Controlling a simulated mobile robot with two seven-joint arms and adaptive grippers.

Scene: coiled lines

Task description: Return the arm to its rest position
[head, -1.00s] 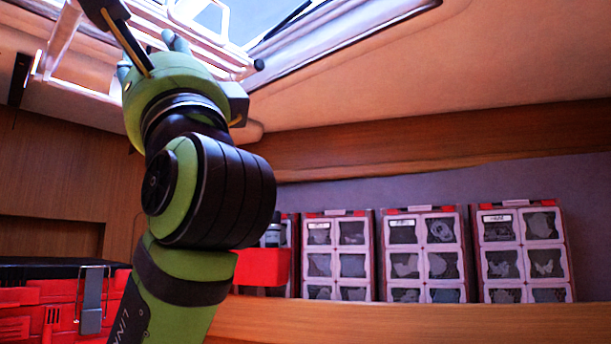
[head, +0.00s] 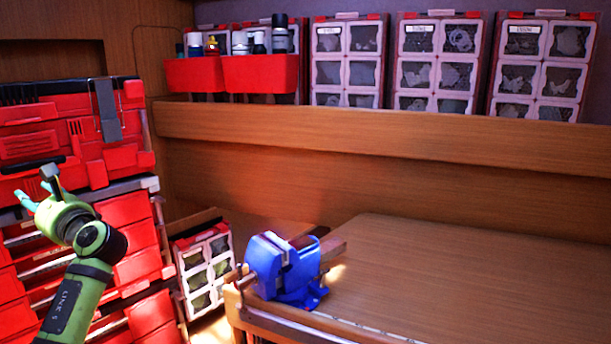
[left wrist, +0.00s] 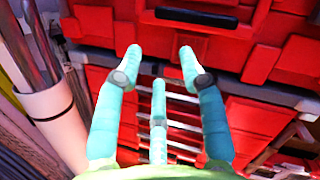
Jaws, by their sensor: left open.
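My left arm comes in from the lower left of the head view. Its green wrist ends in the left gripper (head: 26,195), which is in front of the red tool chest (head: 130,209). In the left wrist view the teal fingers of the left gripper (left wrist: 158,70) are spread apart, open and empty. They point toward the red chest front (left wrist: 270,62), with no visible contact. My right gripper is not in view.
A blue vise (head: 283,268) is mounted at the corner of the wooden workbench (head: 450,270), whose top is otherwise clear. Red bins (head: 262,75) and drawer cabinets (head: 437,60) line the shelf. A white cylinder (left wrist: 48,103) is at left in the wrist view.

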